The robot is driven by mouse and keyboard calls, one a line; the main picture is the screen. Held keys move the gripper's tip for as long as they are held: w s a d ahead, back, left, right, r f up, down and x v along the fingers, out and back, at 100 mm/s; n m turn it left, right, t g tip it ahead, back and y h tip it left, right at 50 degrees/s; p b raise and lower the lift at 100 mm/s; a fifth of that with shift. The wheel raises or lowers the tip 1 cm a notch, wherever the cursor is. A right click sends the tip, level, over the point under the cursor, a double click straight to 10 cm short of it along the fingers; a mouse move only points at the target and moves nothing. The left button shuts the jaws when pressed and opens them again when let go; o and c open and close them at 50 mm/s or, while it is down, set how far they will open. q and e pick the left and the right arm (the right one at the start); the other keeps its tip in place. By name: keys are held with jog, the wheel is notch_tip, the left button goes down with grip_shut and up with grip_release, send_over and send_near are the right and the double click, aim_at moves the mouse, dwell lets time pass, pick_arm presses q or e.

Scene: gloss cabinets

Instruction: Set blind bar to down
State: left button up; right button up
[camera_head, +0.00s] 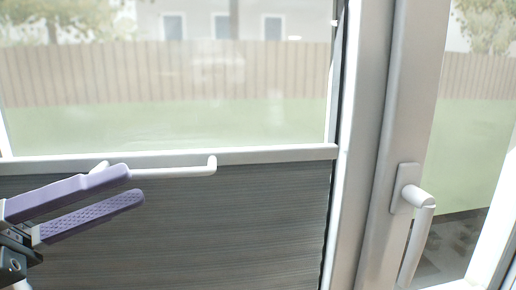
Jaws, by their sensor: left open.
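The blind bar (270,154) is a white horizontal rail across the window, a little below mid-height of the view. A white handle (185,172) sticks out from it, with its right end bent up. The grey pleated blind (230,225) fills the window below the bar; clear glass shows above it. My left gripper (137,184) comes in from the left with two purple fingers. It is open and lies over the left part of the handle, partly hiding it. I cannot tell whether it touches the handle. My right gripper is not in view.
A white window frame post (368,130) stands right of the blind. A second window handle (418,220) juts out from the frame at right, pointing down. Through the glass are a wooden fence (180,75), grass and a house. The space before the blind right of my gripper is clear.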

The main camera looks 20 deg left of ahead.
aim_at(163, 173)
pick_arm(q)
jog(key=p+x, duration=0.1)
jog(key=x, duration=0.1)
jog(key=p+x, duration=0.1)
jog(key=x, duration=0.1)
jog(key=shift+w+d+r, duration=0.15)
jog(key=shift+w+r, duration=0.05)
jog(key=shift+r, duration=0.1)
jog(key=shift+w+d+f, duration=0.1)
jog(key=shift+w+d, duration=0.25)
jog(key=shift+w, duration=0.1)
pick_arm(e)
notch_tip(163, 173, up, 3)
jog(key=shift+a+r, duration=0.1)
pick_arm(q)
jog(key=c, duration=0.3)
grip_shut()
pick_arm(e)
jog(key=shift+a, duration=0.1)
